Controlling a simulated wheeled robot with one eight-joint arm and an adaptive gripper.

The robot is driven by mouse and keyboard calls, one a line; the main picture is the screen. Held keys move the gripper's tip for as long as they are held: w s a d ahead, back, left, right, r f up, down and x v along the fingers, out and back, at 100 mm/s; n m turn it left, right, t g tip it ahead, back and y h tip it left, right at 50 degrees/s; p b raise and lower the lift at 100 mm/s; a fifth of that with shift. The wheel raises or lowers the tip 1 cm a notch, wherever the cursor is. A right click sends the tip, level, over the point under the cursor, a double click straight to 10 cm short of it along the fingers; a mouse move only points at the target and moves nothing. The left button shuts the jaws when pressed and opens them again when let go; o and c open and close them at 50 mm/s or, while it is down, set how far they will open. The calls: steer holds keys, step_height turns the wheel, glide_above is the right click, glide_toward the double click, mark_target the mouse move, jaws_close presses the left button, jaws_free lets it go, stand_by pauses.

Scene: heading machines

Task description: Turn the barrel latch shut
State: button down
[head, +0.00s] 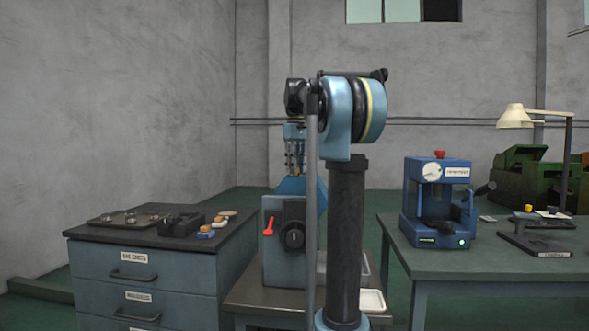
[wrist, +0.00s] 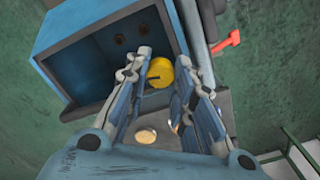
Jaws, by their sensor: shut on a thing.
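In the wrist view a yellow round piece (wrist: 160,72) with a dark slot or bar shows between my fingertips at the open side of a blue housing (wrist: 72,42). It looks like the barrel latch. My gripper (wrist: 168,71) is shut on it, with one finger on each side. The fingers hide parts of its sides, and the angle of the latch is hard to read. In the head view my arm stands in front of the machine (head: 277,270) and hides much of it. The latch cannot be made out there.
A red lever (head: 268,226) and a black knob (head: 293,236) are on the machine's front; the lever also shows in the wrist view (wrist: 226,42). A drawer cabinet (head: 150,285) stands left. A bench (head: 480,265) with a blue device (head: 425,205) and a lamp (head: 515,117) stands right.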

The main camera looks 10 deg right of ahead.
steer(key=m, duration=0.4)
steer(key=shift+m, duration=0.3)
steer(key=m, duration=0.3)
steer(key=shift+m, duration=0.4)
steer(key=m, duration=0.3)
steer(key=shift+m, duration=2)
steer(key=c, duration=1.3)
jaws_free()
